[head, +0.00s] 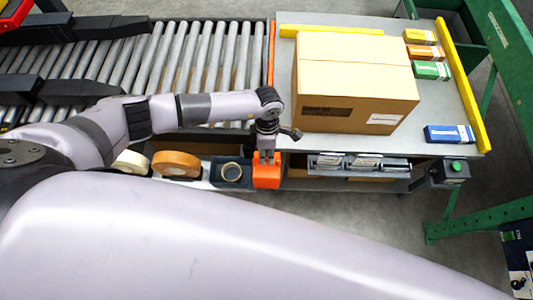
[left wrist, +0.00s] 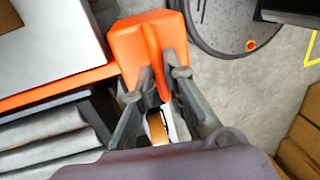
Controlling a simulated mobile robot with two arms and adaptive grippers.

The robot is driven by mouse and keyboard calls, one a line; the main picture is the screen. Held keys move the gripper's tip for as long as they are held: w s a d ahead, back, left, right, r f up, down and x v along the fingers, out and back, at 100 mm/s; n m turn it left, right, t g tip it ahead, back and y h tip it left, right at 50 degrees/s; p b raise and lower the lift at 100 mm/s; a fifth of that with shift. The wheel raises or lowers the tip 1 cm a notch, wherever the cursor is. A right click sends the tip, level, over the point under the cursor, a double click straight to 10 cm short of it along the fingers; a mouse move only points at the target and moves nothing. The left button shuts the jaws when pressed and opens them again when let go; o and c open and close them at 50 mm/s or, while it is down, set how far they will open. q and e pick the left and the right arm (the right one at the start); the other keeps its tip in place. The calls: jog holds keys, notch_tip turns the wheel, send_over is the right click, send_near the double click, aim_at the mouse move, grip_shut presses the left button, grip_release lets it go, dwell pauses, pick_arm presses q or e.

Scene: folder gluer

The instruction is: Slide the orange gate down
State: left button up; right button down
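The orange gate (head: 271,52) runs as a thin bar between the roller conveyor and the grey table. Its front end is an orange block (head: 266,178), which also shows in the left wrist view (left wrist: 137,42). My left gripper (head: 267,158) points down at this block. In the left wrist view my left gripper's fingers (left wrist: 163,76) stand on either side of a narrow orange part of the block. Whether both fingers press on it cannot be made out. The cardboard box hides nothing of the block. My right gripper is not in view.
A closed cardboard box (head: 345,108) sits on the table right of the gate. Small coloured boxes, including a blue one (head: 449,134), lie near the yellow rail (head: 464,85). Tape rolls (head: 176,164) lie left of the orange block. A green-button control box (head: 451,172) stands at right.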

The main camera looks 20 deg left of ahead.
pick_arm(q)
jog(key=o, duration=0.4)
jog(key=shift+f, duration=0.2)
jog(key=shift+r, duration=0.1)
jog(key=r, duration=0.4)
jog(key=w+r, duration=0.1)
jog(key=r, duration=0.2)
jog(key=w+r, duration=0.1)
jog(key=r, duration=0.3)
jog(key=shift+w+a+r, duration=0.1)
jog(key=shift+a+r, duration=0.25)
